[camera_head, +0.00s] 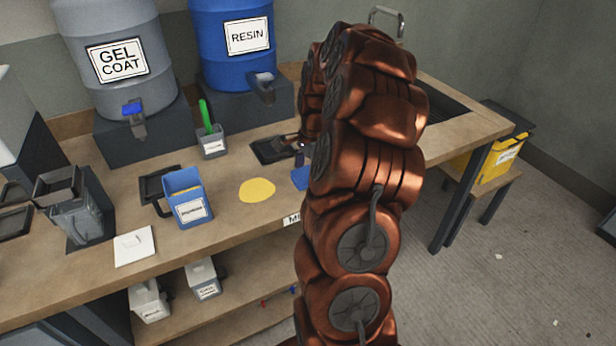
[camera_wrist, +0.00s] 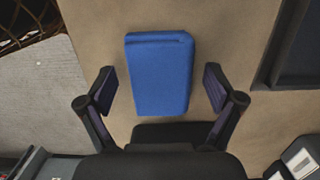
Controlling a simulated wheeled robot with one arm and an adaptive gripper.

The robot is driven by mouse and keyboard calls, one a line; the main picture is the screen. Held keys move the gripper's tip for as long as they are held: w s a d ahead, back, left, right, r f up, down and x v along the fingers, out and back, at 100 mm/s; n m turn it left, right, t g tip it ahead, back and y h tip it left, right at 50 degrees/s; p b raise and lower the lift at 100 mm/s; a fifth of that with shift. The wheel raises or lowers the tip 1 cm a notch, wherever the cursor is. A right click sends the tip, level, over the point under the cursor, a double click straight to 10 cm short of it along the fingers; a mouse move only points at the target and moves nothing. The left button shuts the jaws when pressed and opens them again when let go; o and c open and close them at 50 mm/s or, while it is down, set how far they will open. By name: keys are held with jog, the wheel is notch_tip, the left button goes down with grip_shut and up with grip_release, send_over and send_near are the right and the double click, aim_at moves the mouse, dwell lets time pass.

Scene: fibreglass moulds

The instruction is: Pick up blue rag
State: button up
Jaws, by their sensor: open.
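The blue rag (camera_wrist: 160,90) is a folded, rounded block lying flat on the wooden bench top. In the wrist view it lies between the fingers of my gripper (camera_wrist: 158,72), with a gap on each side. My gripper is open and empty above it. In the head view only a corner of the rag (camera_head: 299,178) shows beside my copper-coloured arm, which hides the rest. My gripper is mostly hidden there too.
A yellow round patch (camera_head: 257,190), a blue labelled container (camera_head: 187,200) and a grey cup with a green handle (camera_head: 211,140) stand left of the rag. Gel coat (camera_head: 117,60) and resin (camera_head: 236,45) drums stand behind. The bench's front edge is close to the rag.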

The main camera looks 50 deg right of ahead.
dwell(0.4)
jog(key=c, duration=1.2)
